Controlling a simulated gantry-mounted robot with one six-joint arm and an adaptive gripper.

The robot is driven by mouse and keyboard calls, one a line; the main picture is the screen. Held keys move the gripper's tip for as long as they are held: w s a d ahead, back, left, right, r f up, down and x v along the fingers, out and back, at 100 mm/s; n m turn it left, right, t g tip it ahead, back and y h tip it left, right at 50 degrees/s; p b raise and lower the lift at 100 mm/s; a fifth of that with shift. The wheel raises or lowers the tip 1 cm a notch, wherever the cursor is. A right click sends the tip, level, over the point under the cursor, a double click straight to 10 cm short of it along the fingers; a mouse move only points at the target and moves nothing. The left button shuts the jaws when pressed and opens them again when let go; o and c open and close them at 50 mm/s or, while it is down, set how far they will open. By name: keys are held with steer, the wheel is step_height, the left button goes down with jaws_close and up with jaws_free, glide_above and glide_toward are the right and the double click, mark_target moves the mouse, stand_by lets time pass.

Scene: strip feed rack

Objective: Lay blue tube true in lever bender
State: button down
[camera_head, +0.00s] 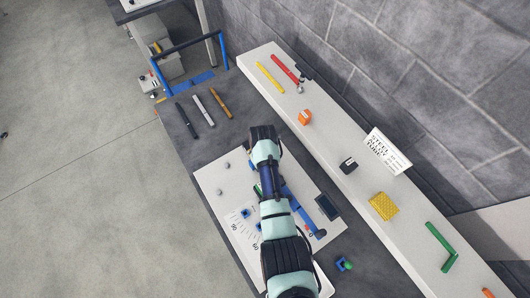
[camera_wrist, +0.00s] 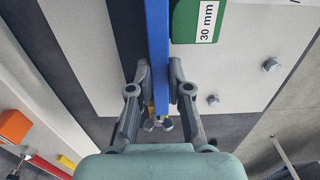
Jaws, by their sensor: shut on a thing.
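In the wrist view my gripper (camera_wrist: 159,82) is shut on a long blue bar (camera_wrist: 158,35), which runs up between the fingers. I cannot tell for sure whether this bar is the blue tube or the bender's lever. In the head view a blue bar (camera_head: 303,208) with a darker knob runs out from under my arm along the right of the pale bender plate (camera_head: 212,178). A green block (camera_wrist: 198,20) marked 30 mm lies just right of the bar in the wrist view. My arm hides the gripper's fingers in the head view.
Black (camera_head: 186,120), grey (camera_head: 203,109) and brown (camera_head: 221,103) rods lie at the bench's far left. Grey pegs (camera_head: 220,192) rise from the plate. A raised shelf (camera_head: 330,150) on the right holds an orange block (camera_head: 305,117), a sign (camera_head: 386,152) and a yellow block (camera_head: 383,206).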

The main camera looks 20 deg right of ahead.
steer(key=shift+f+b, duration=0.7)
steer(key=shift+f, duration=0.3)
steer(key=c, duration=1)
jaws_free()
step_height(320, 180, up, 12)
steer(key=shift+r, duration=0.1)
steer(key=shift+a, duration=0.1)
